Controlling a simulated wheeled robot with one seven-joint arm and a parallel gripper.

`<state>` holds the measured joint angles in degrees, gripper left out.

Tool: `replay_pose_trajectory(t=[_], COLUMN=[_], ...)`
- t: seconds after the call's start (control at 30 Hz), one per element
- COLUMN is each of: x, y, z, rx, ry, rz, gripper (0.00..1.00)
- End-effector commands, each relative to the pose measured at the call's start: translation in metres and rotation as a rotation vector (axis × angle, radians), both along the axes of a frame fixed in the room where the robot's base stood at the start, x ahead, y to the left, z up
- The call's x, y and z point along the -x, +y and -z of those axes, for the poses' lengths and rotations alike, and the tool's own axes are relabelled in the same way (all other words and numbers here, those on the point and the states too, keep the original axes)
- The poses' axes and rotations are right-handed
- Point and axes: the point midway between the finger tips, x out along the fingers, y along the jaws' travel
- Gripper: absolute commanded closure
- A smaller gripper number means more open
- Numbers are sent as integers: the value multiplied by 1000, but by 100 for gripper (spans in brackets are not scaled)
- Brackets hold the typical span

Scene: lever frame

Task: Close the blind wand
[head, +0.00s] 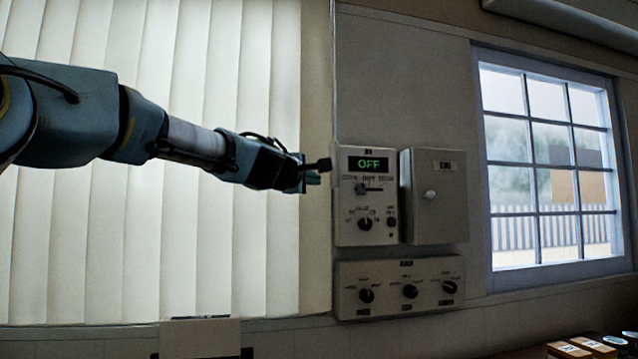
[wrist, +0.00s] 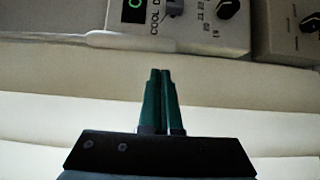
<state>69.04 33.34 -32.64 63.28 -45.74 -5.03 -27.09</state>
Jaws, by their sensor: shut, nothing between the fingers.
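The blind (head: 215,220) has pale vertical slats and fills the left of the head view. The blind wand (head: 333,80) is a thin pale rod hanging upright along the blind's right edge. In the wrist view its thicker white end (wrist: 125,40) lies crosswise, just beyond my fingertips and apart from them. My gripper (head: 316,178) is in front of the blind's right edge, close to the wand's lower part. In the wrist view its green fingers (wrist: 160,75) are together and empty. The wand's lower end is hard to make out in the head view.
A thermostat panel (head: 365,235) reading OFF is on the wall just right of the wand. Beside it is a grey box (head: 434,220), and below is a panel with knobs (head: 400,275). A window (head: 548,170) is farther right. Small boxes (head: 568,350) sit at bottom right.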

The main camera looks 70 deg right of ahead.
Motion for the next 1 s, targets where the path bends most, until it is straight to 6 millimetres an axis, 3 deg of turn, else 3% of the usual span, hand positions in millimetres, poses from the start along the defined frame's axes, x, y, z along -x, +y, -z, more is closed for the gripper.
replay_pose_trajectory(t=[0.07,0.3,0.5,0.7,1.0], x=[-9,-11,-13,-14,-13], y=[6,57,88,101,102], z=[4,7,5,2,1], rx=[2,1,0,-1,-1], ry=[-1,-4,-2,0,0], rz=[-2,-4,-4,-3,-2], gripper=[100,100,100,100,100])
